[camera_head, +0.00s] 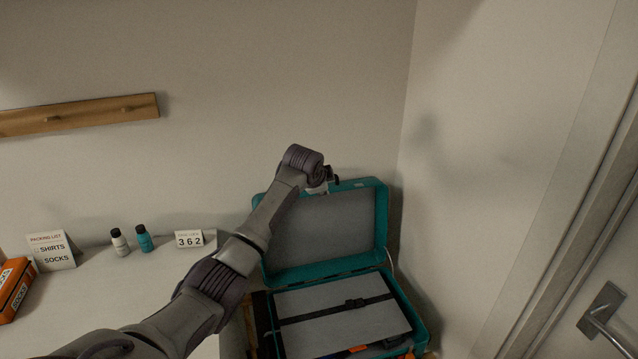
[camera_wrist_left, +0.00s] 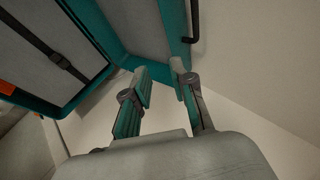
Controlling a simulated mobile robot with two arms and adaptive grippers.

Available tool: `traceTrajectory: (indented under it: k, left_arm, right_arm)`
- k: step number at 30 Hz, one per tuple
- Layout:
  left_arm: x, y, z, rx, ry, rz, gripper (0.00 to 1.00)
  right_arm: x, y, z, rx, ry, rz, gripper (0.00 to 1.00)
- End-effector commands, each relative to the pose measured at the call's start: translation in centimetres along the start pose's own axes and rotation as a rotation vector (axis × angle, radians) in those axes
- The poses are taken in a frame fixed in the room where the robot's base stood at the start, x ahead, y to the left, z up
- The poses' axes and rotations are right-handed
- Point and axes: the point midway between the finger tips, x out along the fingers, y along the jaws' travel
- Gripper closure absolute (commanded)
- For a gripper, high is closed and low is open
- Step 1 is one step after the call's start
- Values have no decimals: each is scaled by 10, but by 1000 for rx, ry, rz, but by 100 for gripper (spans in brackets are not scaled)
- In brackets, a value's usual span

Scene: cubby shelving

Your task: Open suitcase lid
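The teal suitcase (camera_head: 418,322) sits at the lower right with its lid (camera_head: 380,215) swung up, leaning toward the wall. The lid's grey lining faces out, and the base shows a grey panel with a black strap. My left arm reaches across the lid's left side. My left gripper (camera_head: 328,180) is at the lid's top edge, partly hidden behind my wrist. In the left wrist view, its two fingers (camera_wrist_left: 161,72) are apart, with the teal lid rim (camera_wrist_left: 177,35) just beyond the tips. Whether they touch the rim is unclear. My right gripper is not in view.
A white counter (camera_head: 110,285) on the left holds a packing list card (camera_head: 52,251), two small bottles (camera_head: 132,240), a "362" card (camera_head: 190,240) and an orange box (camera_head: 14,288). A peg rail (camera_head: 80,115) is on the wall. A door handle (camera_head: 603,315) is at right.

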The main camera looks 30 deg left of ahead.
Motion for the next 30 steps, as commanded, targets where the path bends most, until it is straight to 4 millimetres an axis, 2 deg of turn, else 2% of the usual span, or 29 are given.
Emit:
traceTrajectory:
  k: [3,9,20,23,26,27,29,30]
  left_arm:
    - [-18,0,1,1,0,-3,75]
    - [-36,0,0,0,0,-1,75]
    - [-41,0,0,-1,-1,0,75]
    - [-40,5,0,-1,-1,4,75]
    - [-34,34,-1,-4,-4,29,75]
    - [-30,54,-1,-9,-6,46,75]
    - [-27,94,0,-23,-11,79,75]
    - [-26,124,1,-37,-15,104,75]
  right_arm:
    - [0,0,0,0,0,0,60]
    - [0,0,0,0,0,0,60]
    - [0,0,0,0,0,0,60]
    - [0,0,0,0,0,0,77]
    - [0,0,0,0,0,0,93]
    - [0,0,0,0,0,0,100]
    - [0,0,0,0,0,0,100]
    - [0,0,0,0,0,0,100]
